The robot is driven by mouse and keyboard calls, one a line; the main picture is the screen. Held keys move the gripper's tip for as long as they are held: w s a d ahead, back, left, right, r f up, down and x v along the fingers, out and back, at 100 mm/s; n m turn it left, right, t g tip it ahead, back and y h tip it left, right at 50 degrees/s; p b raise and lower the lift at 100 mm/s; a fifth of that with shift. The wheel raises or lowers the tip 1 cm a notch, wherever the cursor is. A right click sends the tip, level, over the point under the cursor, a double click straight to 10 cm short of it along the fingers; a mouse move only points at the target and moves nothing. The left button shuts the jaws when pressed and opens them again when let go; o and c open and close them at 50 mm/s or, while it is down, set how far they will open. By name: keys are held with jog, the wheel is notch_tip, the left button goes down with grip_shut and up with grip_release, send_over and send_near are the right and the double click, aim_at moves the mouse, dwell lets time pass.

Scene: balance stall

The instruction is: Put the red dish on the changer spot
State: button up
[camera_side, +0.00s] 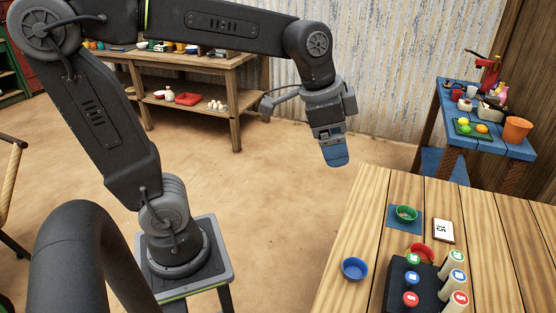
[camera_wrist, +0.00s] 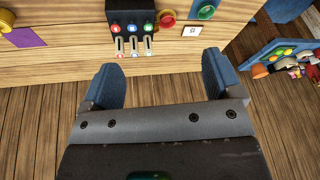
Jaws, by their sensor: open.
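The red dish (camera_side: 421,251) sits on the wooden table, partly hidden behind the black block. It also shows in the wrist view (camera_wrist: 167,18), beside the block. A green dish (camera_side: 405,213) stands on a blue square mat (camera_side: 395,222) beyond it, with small contents. In the wrist view a purple mat (camera_wrist: 28,38) lies at the far left. No label tells me which one is the changer spot. My gripper (camera_side: 335,158) is open and empty, high in the air off the table's far-left side. Its blue fingers stand wide apart in the wrist view (camera_wrist: 160,82).
A black block (camera_side: 403,285) with coloured discs and several white pegs (camera_side: 457,278) with coloured tops stand near the red dish. A blue dish (camera_side: 354,268) is left of the block. A white card (camera_side: 443,230) lies by the mat.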

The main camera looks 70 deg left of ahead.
jog(key=s+a+f+n+t+y, duration=0.1)
jog(key=s+n, duration=0.4)
jog(key=s, duration=0.5)
jog(key=shift+a+f+n+t, duration=0.3)
jog(key=shift+f+n+t, duration=0.15)
jog(key=shift+f, duration=0.65)
